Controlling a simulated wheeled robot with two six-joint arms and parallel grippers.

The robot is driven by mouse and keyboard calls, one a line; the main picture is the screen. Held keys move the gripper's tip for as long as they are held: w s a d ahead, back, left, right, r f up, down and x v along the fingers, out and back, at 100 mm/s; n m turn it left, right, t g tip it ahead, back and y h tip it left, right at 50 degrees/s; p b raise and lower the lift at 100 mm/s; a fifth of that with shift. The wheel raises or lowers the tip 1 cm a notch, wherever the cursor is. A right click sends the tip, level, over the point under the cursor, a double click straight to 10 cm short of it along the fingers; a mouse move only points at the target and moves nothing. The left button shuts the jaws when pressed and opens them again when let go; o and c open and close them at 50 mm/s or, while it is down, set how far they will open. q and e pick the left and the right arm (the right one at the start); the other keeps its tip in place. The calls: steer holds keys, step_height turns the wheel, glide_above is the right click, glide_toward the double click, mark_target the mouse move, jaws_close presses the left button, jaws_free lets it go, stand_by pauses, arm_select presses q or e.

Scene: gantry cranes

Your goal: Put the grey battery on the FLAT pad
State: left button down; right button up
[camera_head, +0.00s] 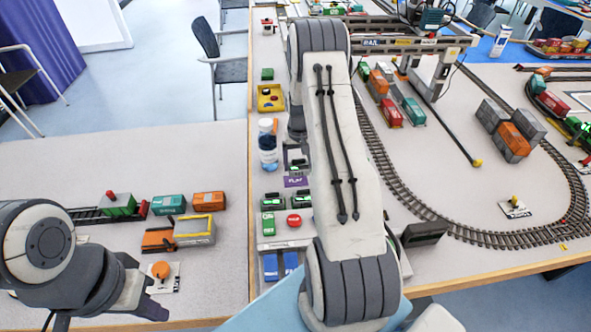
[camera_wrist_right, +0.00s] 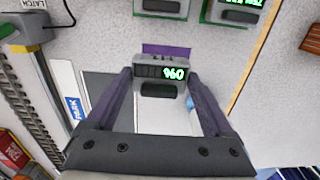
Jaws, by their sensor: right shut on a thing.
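The grey battery (camera_wrist_right: 160,77) has a lit green readout and sits between the fingers of my right gripper (camera_wrist_right: 161,88), which is shut on it. A purple label reading FLAT (camera_head: 296,181) lies on the table strip, and it also shows behind the battery in the right wrist view (camera_wrist_right: 167,50). In the head view my right gripper (camera_head: 297,158) is just beyond that label, partly hidden by my arm. I cannot tell whether the battery touches the surface below. My left gripper (camera_head: 143,287) is open and empty at the lower left, near an orange knob (camera_head: 160,270).
Batteries on green-edged pads (camera_head: 272,201) stand just nearer than the label. A bottle (camera_head: 267,146) stands to the left of my right gripper. A red button (camera_head: 293,219) and blue blocks (camera_head: 271,266) are nearer. Curved train track (camera_head: 430,222) lies to the right.

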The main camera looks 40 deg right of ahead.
mark_target(295, 165)
steer(key=shift+w+a+f, duration=0.3)
steer(key=shift+w+f, duration=0.15)
steer(key=shift+w, duration=0.05)
step_height(295, 165, down, 3)
steer(key=shift+f+p, duration=0.15)
steer(key=shift+p, duration=0.5)
steer(key=shift+f, duration=0.25)
steer(key=shift+f, duration=0.2)
steer(key=o, duration=1.3)
steer(key=shift+r, duration=0.1)
